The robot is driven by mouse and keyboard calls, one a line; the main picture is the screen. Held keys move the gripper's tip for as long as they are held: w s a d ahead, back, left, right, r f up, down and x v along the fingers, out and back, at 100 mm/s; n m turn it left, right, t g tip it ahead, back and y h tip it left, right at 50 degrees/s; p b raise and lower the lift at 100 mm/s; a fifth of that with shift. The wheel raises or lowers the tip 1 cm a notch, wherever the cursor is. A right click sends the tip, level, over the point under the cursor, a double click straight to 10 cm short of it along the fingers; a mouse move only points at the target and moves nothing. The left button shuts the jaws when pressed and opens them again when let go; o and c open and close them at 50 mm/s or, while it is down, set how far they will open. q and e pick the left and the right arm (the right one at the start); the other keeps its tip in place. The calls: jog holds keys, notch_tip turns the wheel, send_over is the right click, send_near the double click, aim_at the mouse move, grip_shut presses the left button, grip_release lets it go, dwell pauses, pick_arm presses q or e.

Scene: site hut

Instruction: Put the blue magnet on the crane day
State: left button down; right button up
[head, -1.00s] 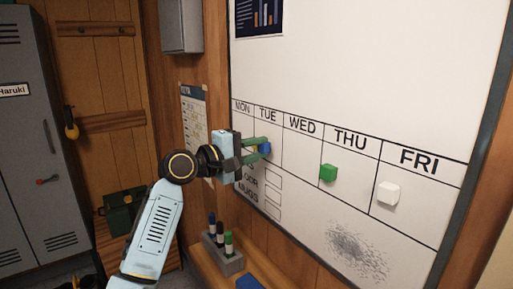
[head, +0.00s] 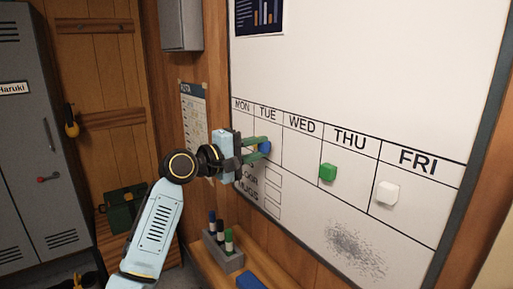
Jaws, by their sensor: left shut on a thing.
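The blue magnet (head: 264,147) is at the whiteboard (head: 400,75), in the TUE column just under its heading. My left gripper (head: 258,149) comes in from the left and is shut on the magnet, its green fingers on either side of it. I cannot tell whether the magnet touches the board. A green magnet (head: 328,172) sits in the THU column and a white magnet (head: 388,193) in the FRI column. The WED column (head: 301,155) is empty. The MON column is partly hidden by my gripper. My right gripper is out of view.
A marker holder (head: 222,254) with several markers stands on the wooden ledge below the board. A blue item (head: 250,281) lies beside it. A rota sheet (head: 193,120) hangs on the wall left of the board. A grey locker (head: 35,150) and a green box (head: 122,213) are at the left.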

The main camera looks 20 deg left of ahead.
pick_arm(q)
jog(key=shift+p, duration=0.45)
jog(key=shift+x, duration=1)
dwell(1.3)
jog(key=shift+p, duration=0.75)
dwell(2.4)
jog(key=c, duration=1.1)
grip_release()
jog(key=shift+d, duration=0.1)
jog(key=shift+s, duration=0.1)
